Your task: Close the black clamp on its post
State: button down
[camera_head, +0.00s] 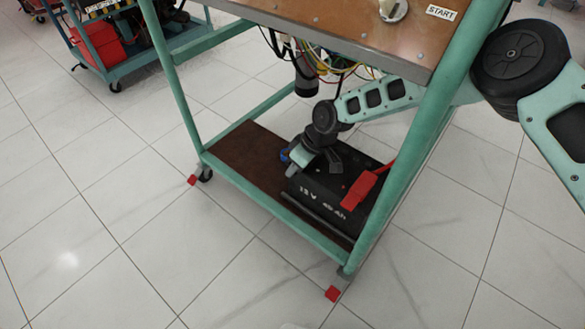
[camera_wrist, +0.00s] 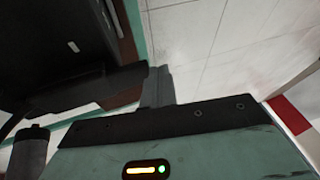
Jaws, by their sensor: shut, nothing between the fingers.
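The black battery (camera_head: 318,208) stands on the lower shelf of the teal stand, with white lettering on its front. My gripper (camera_head: 334,161) is low over the battery's left end, its fingers shut and empty. In the wrist view its grey fingers (camera_wrist: 157,86) are together, beside a dark flat piece (camera_wrist: 95,88) that I cannot surely tell as the black clamp. The dark battery body fills the upper left of that view. In the head view my gripper and wrist cover that end, so the black clamp and its post cannot be made out.
A red clamp or cover (camera_head: 359,190) sits at the battery's right end. The stand's teal legs (camera_head: 415,150) and brown top (camera_head: 350,30) frame my arm closely. Loose cables (camera_head: 320,62) hang under the top. The brown shelf (camera_head: 240,150) is bare at left.

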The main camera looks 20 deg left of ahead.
jog(key=p+v, duration=0.1)
jog(key=v, duration=0.6)
jog(key=shift+p, duration=0.3)
